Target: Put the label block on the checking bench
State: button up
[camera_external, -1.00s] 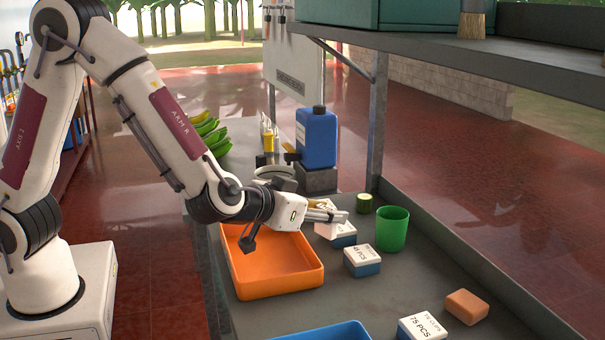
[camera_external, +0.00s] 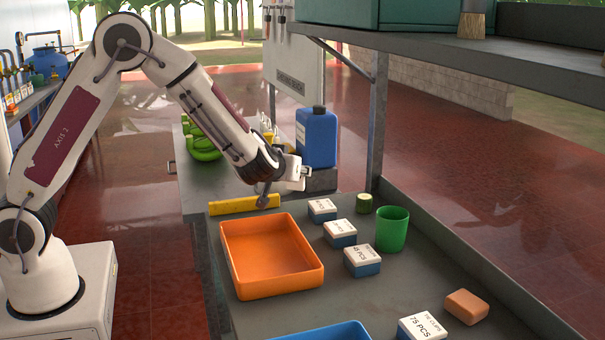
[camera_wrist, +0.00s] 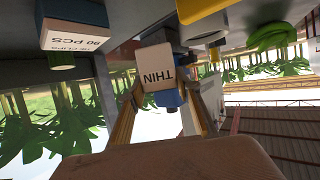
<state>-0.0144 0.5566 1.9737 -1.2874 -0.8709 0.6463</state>
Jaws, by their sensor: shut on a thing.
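My gripper (camera_external: 301,180) hangs at the near end of the rear grey bench (camera_external: 200,183), in front of the blue jug.
Several white-and-blue blocks (camera_external: 362,261) stand on the front table beside an orange tray (camera_external: 229,268) and a green cup (camera_external: 392,230). A shelf (camera_external: 440,62) overhangs the right side.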

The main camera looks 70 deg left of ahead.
jog(key=s+a+n+g+y, duration=0.2)
jog(key=s+a+n+g, duration=0.15)
jog(key=a, duration=1.25)
jog(key=r+n+g+y, duration=0.1)
jog(key=n+g, duration=0.3)
send_over(233, 178)
jog(key=shift+f, duration=3.15)
jog(key=shift+f, duration=1.85)
